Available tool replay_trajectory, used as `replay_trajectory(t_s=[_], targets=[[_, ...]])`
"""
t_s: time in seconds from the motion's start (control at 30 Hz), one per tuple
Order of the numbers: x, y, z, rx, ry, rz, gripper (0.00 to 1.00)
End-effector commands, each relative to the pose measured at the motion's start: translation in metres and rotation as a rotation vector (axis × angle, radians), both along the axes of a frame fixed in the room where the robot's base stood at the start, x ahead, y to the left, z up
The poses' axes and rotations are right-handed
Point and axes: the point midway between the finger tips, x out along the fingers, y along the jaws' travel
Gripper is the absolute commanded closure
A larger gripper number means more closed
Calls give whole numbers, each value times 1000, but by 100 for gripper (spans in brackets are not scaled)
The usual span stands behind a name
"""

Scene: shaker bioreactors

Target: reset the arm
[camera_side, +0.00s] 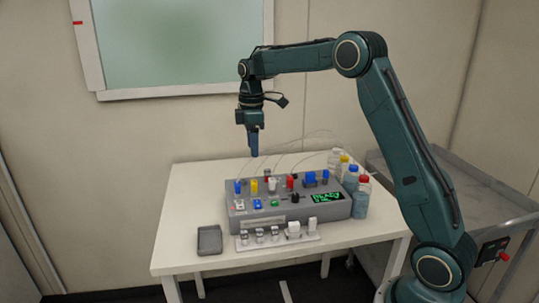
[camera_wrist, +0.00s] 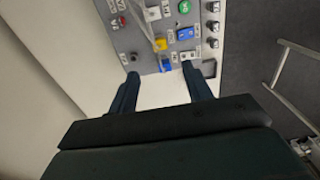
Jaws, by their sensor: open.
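My arm reaches over the table from the right in the side view. My gripper (camera_side: 254,150) points straight down above the back left part of the grey bioreactor unit (camera_side: 285,225). In the wrist view my gripper (camera_wrist: 165,82) shows two fingers spread apart with nothing between them. The unit (camera_wrist: 150,45) lies beyond the fingertips there, with a yellow knob and a blue knob near the gap. In the side view a clear space separates the fingertips from the unit's top.
Several bottles (camera_side: 360,200) stand at the unit's right end. A white rack (camera_side: 277,239) with small vessels lies in front, and a small grey tray (camera_side: 209,240) sits left. Thin tubes rise behind the unit. A grey cart (camera_side: 475,195) stands right of the white table (camera_side: 190,190).

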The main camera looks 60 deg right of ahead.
Motion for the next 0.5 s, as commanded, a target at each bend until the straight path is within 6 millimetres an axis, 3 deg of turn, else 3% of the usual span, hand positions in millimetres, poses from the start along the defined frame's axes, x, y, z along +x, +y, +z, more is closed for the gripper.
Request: replay_trajectory(t_s=[0.27,0.5], targets=[[-1,1,2,-1,-4,-4,50],[-16,15,20,-9,-32,-46,50]])
